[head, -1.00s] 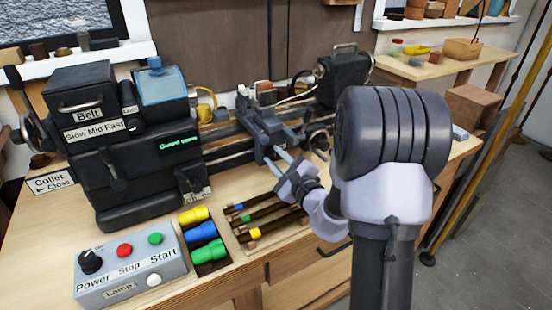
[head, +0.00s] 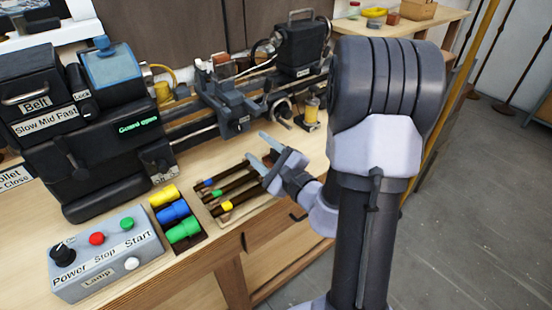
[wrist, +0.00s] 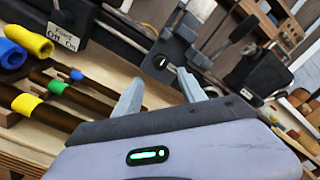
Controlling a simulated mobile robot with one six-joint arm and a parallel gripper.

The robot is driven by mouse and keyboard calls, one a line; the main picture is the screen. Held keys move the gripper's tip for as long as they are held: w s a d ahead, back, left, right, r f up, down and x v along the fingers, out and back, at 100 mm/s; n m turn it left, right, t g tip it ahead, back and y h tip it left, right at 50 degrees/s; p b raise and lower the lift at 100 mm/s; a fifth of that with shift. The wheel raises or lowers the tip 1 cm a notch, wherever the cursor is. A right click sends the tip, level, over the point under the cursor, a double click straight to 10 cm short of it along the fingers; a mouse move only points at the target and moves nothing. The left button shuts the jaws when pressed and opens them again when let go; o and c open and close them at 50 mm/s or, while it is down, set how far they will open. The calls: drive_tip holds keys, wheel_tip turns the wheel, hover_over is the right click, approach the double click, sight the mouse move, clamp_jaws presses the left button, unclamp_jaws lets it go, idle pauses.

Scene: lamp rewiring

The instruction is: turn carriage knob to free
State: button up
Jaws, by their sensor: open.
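The carriage (head: 222,100) is a grey block on the lathe bed, with a small dark front box (head: 238,122). In the wrist view this dark front (wrist: 168,58) carries a small round knob-like mark; I cannot read its setting. I cannot tell for sure which part is the carriage knob. My gripper (head: 262,152) is open and empty, in front of and below the carriage, apart from it in the head view. In the wrist view its two fingers (wrist: 160,82) point up towards the carriage front.
Dark rods with blue, green and yellow bands (head: 228,190) lie in a rack just left of my gripper. Coloured plugs (head: 175,213) and a grey control box (head: 105,255) stand further left. A handwheel (head: 283,108) and a yellow-topped part (head: 312,108) are right of the carriage.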

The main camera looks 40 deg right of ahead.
drive_tip(key=s+p, duration=0.8)
drive_tip(key=p, duration=0.3)
drive_tip(key=shift+d, duration=0.15)
